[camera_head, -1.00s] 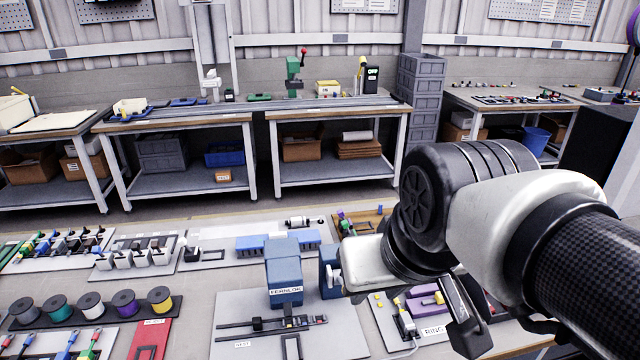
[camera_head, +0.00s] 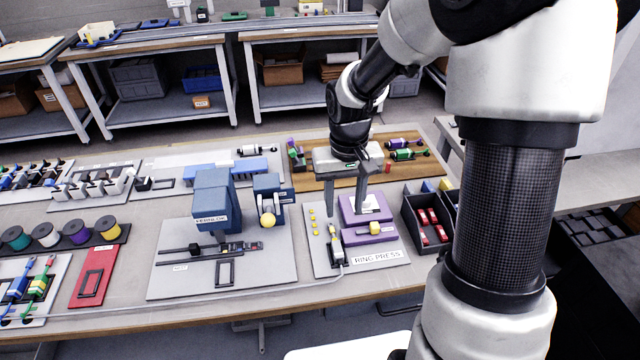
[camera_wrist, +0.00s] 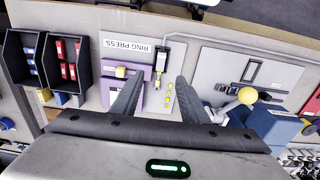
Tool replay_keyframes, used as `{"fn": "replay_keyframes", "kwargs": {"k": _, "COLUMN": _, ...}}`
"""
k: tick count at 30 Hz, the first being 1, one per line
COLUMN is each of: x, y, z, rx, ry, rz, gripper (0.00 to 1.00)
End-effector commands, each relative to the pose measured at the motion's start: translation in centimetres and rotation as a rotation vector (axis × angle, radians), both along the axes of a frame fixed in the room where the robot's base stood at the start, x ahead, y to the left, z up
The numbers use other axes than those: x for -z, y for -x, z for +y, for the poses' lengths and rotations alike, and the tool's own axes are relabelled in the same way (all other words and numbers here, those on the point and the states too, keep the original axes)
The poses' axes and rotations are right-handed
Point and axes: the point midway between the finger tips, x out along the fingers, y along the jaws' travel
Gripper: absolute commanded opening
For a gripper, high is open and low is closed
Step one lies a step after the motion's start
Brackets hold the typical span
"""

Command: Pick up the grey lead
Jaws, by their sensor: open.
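The lead (camera_head: 336,252) has a dark and pale connector end lying on the grey plate of the ring press, with a thin pale grey cable running off along the table to the left. In the wrist view the lead (camera_wrist: 161,58) shows between and beyond the fingertips. My gripper (camera_head: 345,212) points down, open and empty, over the ring press plate above the connector. In the wrist view my gripper (camera_wrist: 158,82) has its fingers spread either side of the line to the connector. It appears apart from the lead.
The purple ring press (camera_head: 368,228) stands just right of the connector, close to a finger. Small yellow rings (camera_head: 314,228) lie to its left. A black bin (camera_head: 424,222) with red parts is at right. The blue Ferrulok machine (camera_head: 212,205) stands at left.

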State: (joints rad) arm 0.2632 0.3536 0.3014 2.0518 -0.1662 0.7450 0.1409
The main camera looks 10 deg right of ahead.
Motion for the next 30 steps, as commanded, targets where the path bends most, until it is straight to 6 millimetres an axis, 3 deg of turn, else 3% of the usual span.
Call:
{"fn": "replay_keyframes", "kwargs": {"k": 5, "x": 2.5, "y": -0.2, "z": 0.2, "rx": 0.000, "ry": -0.011, "rz": 0.017, "gripper": 0.41}}
{"fn": "replay_keyframes", "kwargs": {"k": 18, "x": 11.5, "y": -0.2, "z": 0.2, "rx": -0.001, "ry": -0.010, "rz": 0.018, "gripper": 0.41}}
{"fn": "replay_keyframes", "kwargs": {"k": 26, "x": 13.4, "y": -0.3, "z": 0.2, "rx": 0.000, "ry": -0.009, "rz": 0.013, "gripper": 0.41}}
{"fn": "replay_keyframes", "kwargs": {"k": 30, "x": 15.3, "y": -0.4, "z": 0.4, "rx": -0.001, "ry": -0.010, "rz": 0.017, "gripper": 0.41}}
